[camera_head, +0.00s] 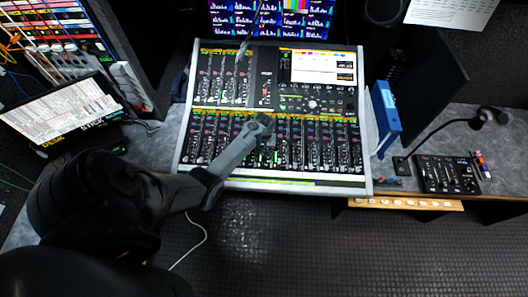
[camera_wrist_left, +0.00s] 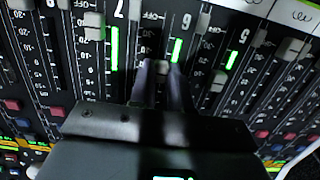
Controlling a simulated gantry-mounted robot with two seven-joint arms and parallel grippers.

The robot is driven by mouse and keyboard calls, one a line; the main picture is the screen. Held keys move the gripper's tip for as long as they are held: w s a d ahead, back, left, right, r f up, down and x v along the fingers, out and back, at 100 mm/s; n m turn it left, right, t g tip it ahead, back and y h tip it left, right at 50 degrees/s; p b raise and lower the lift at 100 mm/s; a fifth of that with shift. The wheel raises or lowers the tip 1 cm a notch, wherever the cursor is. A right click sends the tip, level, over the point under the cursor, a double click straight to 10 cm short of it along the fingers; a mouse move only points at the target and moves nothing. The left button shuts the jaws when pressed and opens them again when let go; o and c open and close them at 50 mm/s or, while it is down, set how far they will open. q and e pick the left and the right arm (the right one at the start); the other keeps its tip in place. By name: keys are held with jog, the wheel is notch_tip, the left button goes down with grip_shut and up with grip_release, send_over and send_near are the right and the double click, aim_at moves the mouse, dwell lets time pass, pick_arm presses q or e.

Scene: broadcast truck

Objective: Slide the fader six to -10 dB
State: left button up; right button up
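The mixing console (camera_head: 367,130) stands on the desk, with a lower row of numbered fader strips. In the left wrist view the strips numbered 7, 6 and 5 run left to right, upside down, each with a lit green meter. The fader six cap (camera_wrist_left: 161,66) is a small light piece low between my left fingertips, partly hidden by them. My left gripper (camera_wrist_left: 162,72) has its two dark fingers close together on either side of it; I cannot tell whether they press on it. In the head view my left gripper (camera_head: 265,120) is over the lower fader row.
The neighbouring fader seven cap (camera_wrist_left: 92,20) and fader five cap (camera_wrist_left: 220,80) lie on either side. A monitor (camera_head: 272,18) stands behind the console. A blue box (camera_head: 385,118) and a small control panel (camera_head: 447,174) are to the right.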

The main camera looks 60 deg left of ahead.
pick_arm(q)
jog(key=shift+o, duration=0.7)
jog(key=shift+r, duration=0.15)
jog(key=shift+r, duration=0.35)
notch_tip(320, 180, up, 10)
jog(key=p, duration=0.1)
jog(key=shift+s+f, duration=0.1)
